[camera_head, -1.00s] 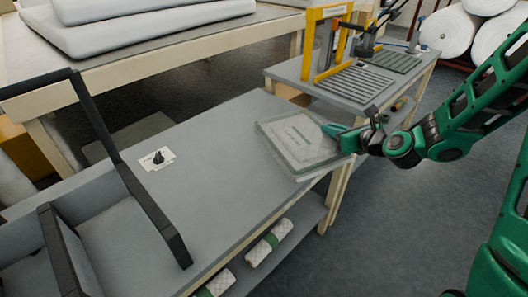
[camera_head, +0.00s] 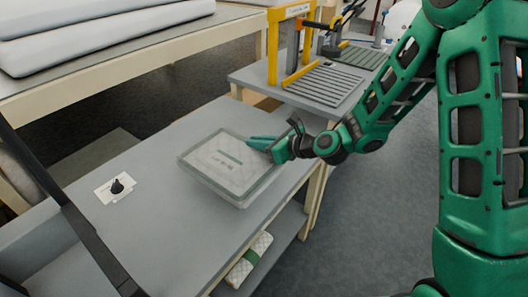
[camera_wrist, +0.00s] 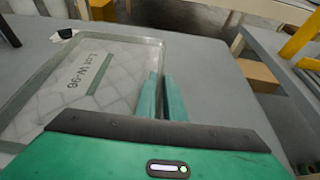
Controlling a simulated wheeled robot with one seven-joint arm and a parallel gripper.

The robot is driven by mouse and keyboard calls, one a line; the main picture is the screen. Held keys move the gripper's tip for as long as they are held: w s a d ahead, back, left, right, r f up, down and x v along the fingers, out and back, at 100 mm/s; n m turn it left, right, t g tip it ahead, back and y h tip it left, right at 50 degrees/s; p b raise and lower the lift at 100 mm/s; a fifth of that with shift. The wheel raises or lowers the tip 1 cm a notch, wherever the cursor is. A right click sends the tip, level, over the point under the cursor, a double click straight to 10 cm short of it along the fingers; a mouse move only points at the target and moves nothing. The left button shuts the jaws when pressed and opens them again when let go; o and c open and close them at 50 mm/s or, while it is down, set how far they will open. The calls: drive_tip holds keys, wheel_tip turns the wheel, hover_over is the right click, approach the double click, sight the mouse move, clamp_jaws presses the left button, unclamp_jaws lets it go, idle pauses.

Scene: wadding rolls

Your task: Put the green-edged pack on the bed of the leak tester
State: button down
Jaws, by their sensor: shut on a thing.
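The pack (camera_head: 228,172) is flat, square and pale with a greenish clear rim, over the near grey table. The wrist view shows it (camera_wrist: 100,85) with quilted contents, a green strip and the text "Lot W-96". My gripper (camera_head: 252,143) is shut on its right edge, with the green fingers (camera_wrist: 158,78) at that edge. Whether the pack touches the tabletop I cannot tell. A yellow-framed device with a ribbed grey bed (camera_head: 326,86) stands on the second table, behind and right. Another ribbed bed (camera_head: 362,57) lies beyond it. Which is the leak tester I cannot tell.
A black knob on a white plate (camera_head: 117,186) sits left of the pack. A black bar (camera_head: 88,235) crosses the left front. A white roll with a green band (camera_head: 250,258) lies on the shelf below. The near tabletop (camera_head: 170,240) is clear in front of the pack.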

drive_tip(key=w+f, duration=0.1)
drive_tip(key=w+d, duration=0.1)
drive_tip(key=w+d+f, duration=0.1)
drive_tip(key=shift+w+f, duration=0.3)
drive_tip(key=shift+f, duration=1.95)
drive_tip(key=shift+f, duration=0.15)
drive_tip(key=c, duration=1.8)
unclamp_jaws()
drive_tip(key=shift+c, duration=0.2)
drive_tip(key=v, duration=1.1)
drive_tip(key=shift+d, duration=0.2)
drive_tip(key=shift+s+d+r, duration=0.2)
drive_tip(key=shift+s+r, duration=0.1)
